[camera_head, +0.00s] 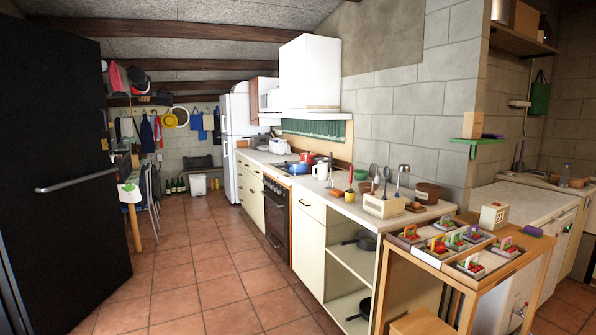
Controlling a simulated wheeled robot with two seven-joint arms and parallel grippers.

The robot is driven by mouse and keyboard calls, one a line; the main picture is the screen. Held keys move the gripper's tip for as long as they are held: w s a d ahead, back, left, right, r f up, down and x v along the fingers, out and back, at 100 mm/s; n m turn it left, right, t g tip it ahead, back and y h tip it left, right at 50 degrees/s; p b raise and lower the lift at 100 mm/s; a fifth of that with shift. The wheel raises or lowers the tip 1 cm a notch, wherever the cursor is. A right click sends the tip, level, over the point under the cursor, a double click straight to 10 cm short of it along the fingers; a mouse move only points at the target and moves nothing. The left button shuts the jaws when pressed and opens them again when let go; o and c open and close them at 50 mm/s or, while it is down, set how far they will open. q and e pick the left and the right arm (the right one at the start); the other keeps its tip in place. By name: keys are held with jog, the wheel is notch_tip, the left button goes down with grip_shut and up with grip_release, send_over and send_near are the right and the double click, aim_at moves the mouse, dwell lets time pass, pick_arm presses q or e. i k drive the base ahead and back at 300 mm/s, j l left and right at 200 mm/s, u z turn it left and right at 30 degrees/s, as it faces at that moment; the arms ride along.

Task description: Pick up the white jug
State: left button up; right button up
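A small white jug (321,171) stands upright on the long kitchen counter (340,200), just in front of the blue and red pots on the stove. It is small in the picture, so its handle is hard to make out. Nothing is seen touching it. Neither of my grippers shows in the head view.
Blue pot (298,168) and red pot (308,158) sit behind the jug. A utensil holder (384,206) and brown pots (427,193) stand nearer on the counter. A wooden table (528,248) with small trays stands right front. A dark door (60,180) is left. Tiled floor (200,270) is free.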

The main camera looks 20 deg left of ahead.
aim_at(322, 168)
jog(key=i+j+z, duration=0.25)
jog(key=i+j, duration=0.75)
jog(key=i+j+z, duration=0.2)
jog(key=i+j, duration=0.9)
jog(key=j, duration=0.1)
